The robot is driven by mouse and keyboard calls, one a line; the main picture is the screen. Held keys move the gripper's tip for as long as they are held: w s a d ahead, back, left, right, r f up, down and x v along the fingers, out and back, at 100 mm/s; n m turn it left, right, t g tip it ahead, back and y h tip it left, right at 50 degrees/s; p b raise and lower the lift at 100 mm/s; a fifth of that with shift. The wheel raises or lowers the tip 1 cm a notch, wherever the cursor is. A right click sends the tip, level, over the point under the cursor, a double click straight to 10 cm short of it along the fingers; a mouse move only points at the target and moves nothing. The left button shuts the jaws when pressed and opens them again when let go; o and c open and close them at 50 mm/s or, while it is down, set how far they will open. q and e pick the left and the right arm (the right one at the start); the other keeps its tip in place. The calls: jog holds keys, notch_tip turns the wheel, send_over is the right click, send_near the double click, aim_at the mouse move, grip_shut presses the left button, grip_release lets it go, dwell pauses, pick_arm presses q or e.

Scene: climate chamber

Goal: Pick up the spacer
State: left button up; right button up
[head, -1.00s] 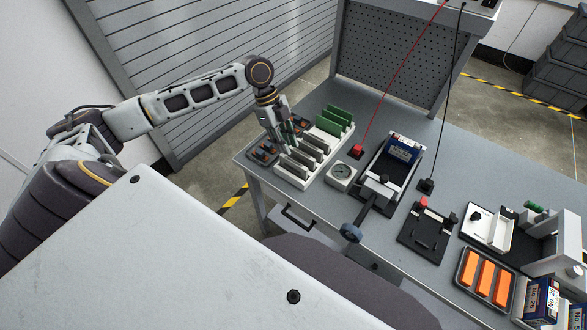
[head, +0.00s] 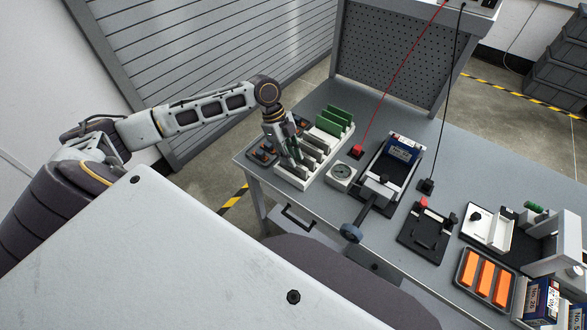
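Several grey plate-like pieces, which look like the spacers (head: 313,153), stand upright in a white slotted rack (head: 293,182) at the left end of the workbench. My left gripper (head: 298,160) points down over this rack and covers part of the grey pieces. Its fingers are small and dark here, and I cannot tell whether they are apart or touching a piece. My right gripper is not in view.
Green boards (head: 335,120) stand in the rack's far part. A dark tray (head: 262,152) lies left of the rack.

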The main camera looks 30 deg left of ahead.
aim_at(293, 169)
pick_arm(q)
jog(key=x, duration=0.2)
jog(key=shift+f, duration=0.35)
jog(key=shift+d+f, duration=0.1)
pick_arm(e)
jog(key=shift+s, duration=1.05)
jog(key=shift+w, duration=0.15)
pick_arm(q)
jog(key=shift+f, duration=0.1)
jog(key=shift+f+p, duration=0.15)
jog(key=shift+p, duration=0.25)
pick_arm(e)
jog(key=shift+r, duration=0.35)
pick_arm(q)
jog(key=shift+c, duration=0.5)
